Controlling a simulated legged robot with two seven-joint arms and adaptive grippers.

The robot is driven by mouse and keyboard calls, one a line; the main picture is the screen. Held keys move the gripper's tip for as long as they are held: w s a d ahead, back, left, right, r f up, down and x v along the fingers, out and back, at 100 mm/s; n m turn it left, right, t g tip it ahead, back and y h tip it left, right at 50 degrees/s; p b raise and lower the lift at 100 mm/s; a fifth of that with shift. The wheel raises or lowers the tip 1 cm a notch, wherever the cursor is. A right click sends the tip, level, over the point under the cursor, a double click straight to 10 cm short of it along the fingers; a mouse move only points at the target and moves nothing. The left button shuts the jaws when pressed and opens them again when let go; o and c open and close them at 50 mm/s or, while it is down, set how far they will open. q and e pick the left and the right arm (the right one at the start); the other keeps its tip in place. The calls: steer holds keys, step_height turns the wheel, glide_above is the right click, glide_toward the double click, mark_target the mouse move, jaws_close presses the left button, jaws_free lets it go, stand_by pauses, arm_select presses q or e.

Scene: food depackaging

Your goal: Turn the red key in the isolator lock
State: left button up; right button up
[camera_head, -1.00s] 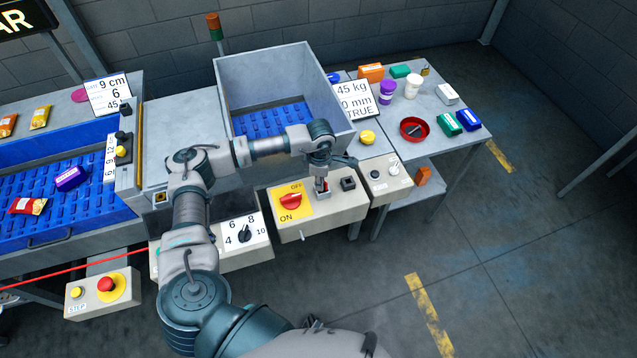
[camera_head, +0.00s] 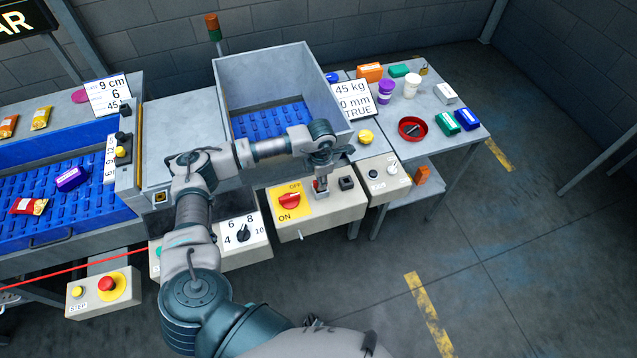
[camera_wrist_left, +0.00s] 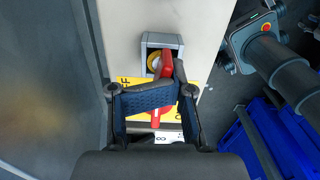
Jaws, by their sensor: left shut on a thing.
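The isolator box (camera_head: 335,206) carries a red rotary switch (camera_head: 289,201) on a yellow OFF/ON plate (camera_head: 306,188). The grey lock housing (camera_head: 321,196) stands to the right of that plate. My left gripper (camera_head: 321,181) points down at the lock and mostly covers the key in the head view. In the left wrist view, the red key (camera_wrist_left: 166,66) sits at the grey lock housing (camera_wrist_left: 148,40) with its yellow ring. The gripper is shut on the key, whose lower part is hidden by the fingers. My right gripper is not in view.
A selector box (camera_head: 245,235) lies to the left and a smaller control box (camera_head: 385,177) to the right. The large grey bin (camera_head: 275,85) stands close behind my left forearm.

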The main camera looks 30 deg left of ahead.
arm_select(q)
steer(key=shift+d+n, duration=0.2)
steer(key=shift+n, duration=1)
steer(key=shift+d+n, duration=0.1)
steer(key=shift+n, duration=0.2)
steer(key=shift+r+n+p, duration=0.1)
steer(key=shift+n+p, duration=0.45)
steer(key=shift+n, duration=0.65)
steer(key=shift+w+a+n, duration=0.1)
steer(key=shift+a+n, duration=0.2)
steer(key=shift+n, duration=0.4)
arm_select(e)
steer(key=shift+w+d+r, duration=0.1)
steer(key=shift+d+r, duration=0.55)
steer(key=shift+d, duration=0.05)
arm_select(q)
steer(key=o, duration=0.6)
steer(key=shift+d, duration=0.15)
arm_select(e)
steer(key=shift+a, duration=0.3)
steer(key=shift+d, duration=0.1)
